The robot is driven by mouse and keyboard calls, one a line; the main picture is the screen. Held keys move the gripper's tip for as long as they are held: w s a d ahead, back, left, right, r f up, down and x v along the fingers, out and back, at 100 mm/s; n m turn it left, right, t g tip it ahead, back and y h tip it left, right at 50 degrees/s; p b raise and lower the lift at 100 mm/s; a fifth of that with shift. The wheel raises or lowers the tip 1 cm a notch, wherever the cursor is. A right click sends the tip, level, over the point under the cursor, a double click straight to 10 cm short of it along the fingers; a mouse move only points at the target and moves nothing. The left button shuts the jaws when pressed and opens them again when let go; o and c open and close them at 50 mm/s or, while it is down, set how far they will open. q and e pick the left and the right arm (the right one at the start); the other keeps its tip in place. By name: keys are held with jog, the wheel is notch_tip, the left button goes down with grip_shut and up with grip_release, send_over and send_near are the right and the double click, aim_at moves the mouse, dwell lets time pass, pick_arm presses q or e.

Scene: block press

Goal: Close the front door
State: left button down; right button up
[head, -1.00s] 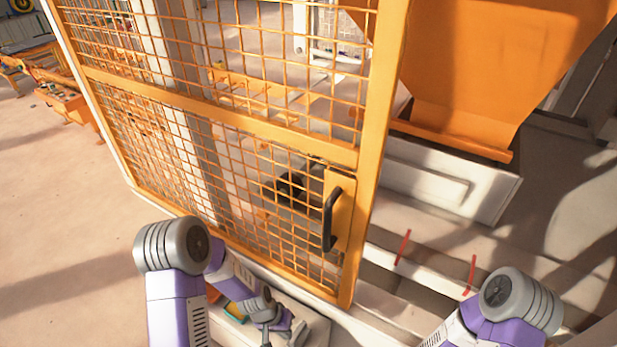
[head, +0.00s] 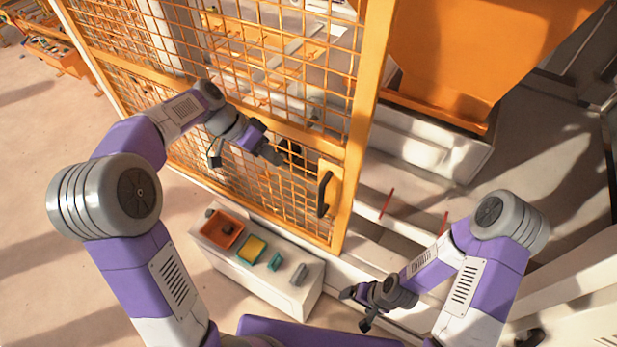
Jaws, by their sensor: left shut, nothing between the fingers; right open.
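The front door is an orange-framed wire mesh panel (head: 348,150) in the head view, with a black bar handle (head: 324,194) on an orange plate near its right edge. Open space shows to the right of that edge. My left gripper (head: 273,155) is shut and empty. It is in front of the mesh, left of the handle and a little above it in the picture; I cannot tell if it touches the mesh. My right gripper (head: 358,306) is open and empty, low in the view, below and right of the handle.
A white box (head: 256,287) with small coloured trays and parts on top stands below the door. An orange hopper (head: 465,55) and white beams with red marks (head: 386,204) are at the right. Bare floor (head: 40,220) lies at the left.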

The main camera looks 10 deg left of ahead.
pick_arm(q)
jog(key=s+d+f+p, duration=0.1)
jog(key=d+f+p, duration=0.1)
jog(key=d+f, duration=0.6)
jog(key=shift+s+d, duration=0.15)
jog(key=shift+d, duration=0.4)
